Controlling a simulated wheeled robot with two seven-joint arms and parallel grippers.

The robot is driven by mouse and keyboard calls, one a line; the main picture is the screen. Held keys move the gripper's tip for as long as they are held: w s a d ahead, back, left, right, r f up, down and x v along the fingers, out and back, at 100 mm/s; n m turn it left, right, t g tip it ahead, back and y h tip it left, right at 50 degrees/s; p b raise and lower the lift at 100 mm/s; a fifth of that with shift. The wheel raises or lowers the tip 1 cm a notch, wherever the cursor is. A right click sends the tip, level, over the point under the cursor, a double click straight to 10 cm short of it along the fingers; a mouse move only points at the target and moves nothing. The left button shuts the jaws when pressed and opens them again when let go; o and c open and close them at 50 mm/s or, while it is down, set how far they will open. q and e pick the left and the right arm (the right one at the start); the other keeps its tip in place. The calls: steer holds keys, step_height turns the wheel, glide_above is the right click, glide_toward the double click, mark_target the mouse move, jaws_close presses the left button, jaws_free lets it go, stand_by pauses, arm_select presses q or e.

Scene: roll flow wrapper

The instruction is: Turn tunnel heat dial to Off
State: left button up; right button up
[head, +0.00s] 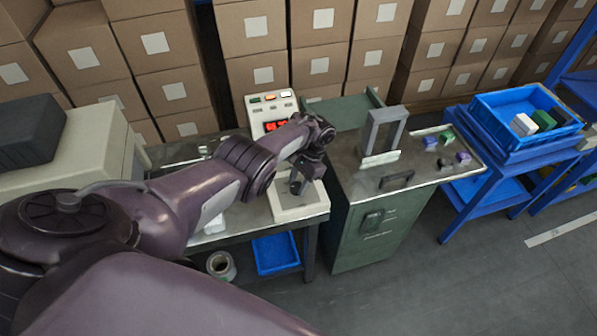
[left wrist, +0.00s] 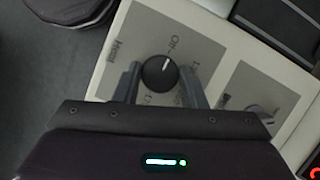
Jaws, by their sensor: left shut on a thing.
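The tunnel heat dial (left wrist: 159,74) is a round black knob with a white pointer line, on a grey label panel printed "Heat" and "Off". In the left wrist view the pointer aims up and right, near the "Off" print. My left gripper (left wrist: 160,84) has one finger on each side of the dial and is shut on it. In the head view my left gripper (head: 300,186) is over the cream control box (head: 298,208), and the arm hides the dial. My right gripper is not in view.
A cream panel with a red display (head: 272,104) stands behind the gripper. A second, smaller knob (left wrist: 252,109) sits right of the dial. A green cabinet (head: 365,228) with a grey frame (head: 384,131) is to the right. Stacked cartons (head: 255,35) line the back.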

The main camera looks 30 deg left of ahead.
arm_select(q)
steer(key=shift+n, duration=0.3)
steer(key=o, duration=1)
steer(key=a+p+v, duration=0.1)
steer(key=v, duration=0.6)
steer(key=shift+d+r, duration=0.4)
steer(key=shift+w, duration=0.1)
